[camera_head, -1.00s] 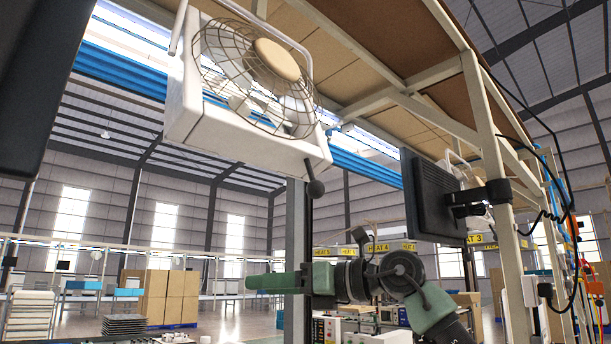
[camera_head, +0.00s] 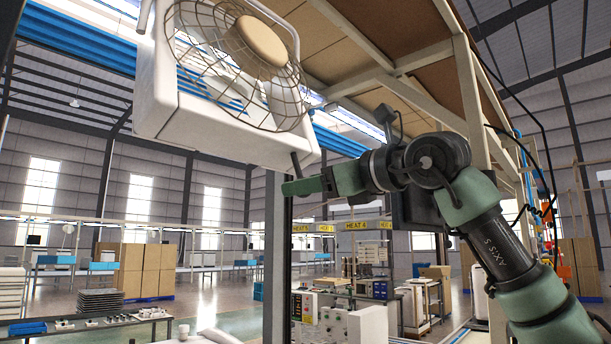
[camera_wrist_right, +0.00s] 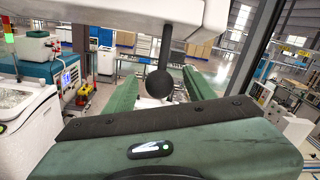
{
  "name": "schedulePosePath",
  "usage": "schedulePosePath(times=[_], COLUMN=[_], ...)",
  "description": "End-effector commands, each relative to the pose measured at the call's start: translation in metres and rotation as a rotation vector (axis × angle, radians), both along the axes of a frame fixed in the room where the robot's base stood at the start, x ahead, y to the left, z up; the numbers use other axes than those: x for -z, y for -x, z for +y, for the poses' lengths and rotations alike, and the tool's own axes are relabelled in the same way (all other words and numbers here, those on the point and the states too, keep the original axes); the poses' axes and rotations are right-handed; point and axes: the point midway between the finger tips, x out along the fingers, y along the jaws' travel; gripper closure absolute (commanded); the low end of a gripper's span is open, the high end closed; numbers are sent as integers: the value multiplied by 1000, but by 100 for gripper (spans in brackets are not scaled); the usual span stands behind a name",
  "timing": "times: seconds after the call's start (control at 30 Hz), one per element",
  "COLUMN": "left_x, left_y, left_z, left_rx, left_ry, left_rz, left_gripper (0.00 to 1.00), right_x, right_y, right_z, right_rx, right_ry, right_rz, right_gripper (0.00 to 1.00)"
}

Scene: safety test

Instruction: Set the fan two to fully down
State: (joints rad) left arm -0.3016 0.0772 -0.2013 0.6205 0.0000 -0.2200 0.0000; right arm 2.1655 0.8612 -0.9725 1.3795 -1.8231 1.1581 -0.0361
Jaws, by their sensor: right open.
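A white fan (camera_head: 258,48) with a round wire guard hangs at the upper left in the head view; no number shows on it. Its dark lever (camera_head: 296,165) hangs from the right end of the housing. In the right wrist view the lever ends in a black ball knob (camera_wrist_right: 159,83), pointing down. My right gripper (camera_head: 290,187) is at the lever, its green fingers covering the knob in the head view. The wrist view shows the right gripper (camera_wrist_right: 160,76) open, with the knob between its fingers, not clamped. My left gripper is out of view.
The white fan housing (camera_head: 205,120) is close above my right gripper. A beige frame (camera_head: 470,100) stands to the right, behind my right arm. Benches with equipment (camera_head: 350,290) and stacked cartons (camera_head: 140,268) are farther back. Open air lies below the gripper.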

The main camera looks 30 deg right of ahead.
Motion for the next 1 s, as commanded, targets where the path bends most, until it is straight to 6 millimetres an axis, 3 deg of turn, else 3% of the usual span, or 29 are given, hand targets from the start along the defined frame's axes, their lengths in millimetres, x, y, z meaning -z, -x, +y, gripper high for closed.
schedulePosePath(times=[0.37,0.57,1.0], left_x=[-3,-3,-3], left_y=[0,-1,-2], left_z=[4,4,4], left_rx=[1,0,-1], left_ry=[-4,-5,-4], left_rz=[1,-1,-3], left_gripper=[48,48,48], right_x=[1,1,1], right_y=[-8,-8,-8], right_z=[2,2,2], right_rx=[-1,-1,-1], right_ry=[-1,-1,-1], right_rz=[2,2,1], right_gripper=[45,100,100])
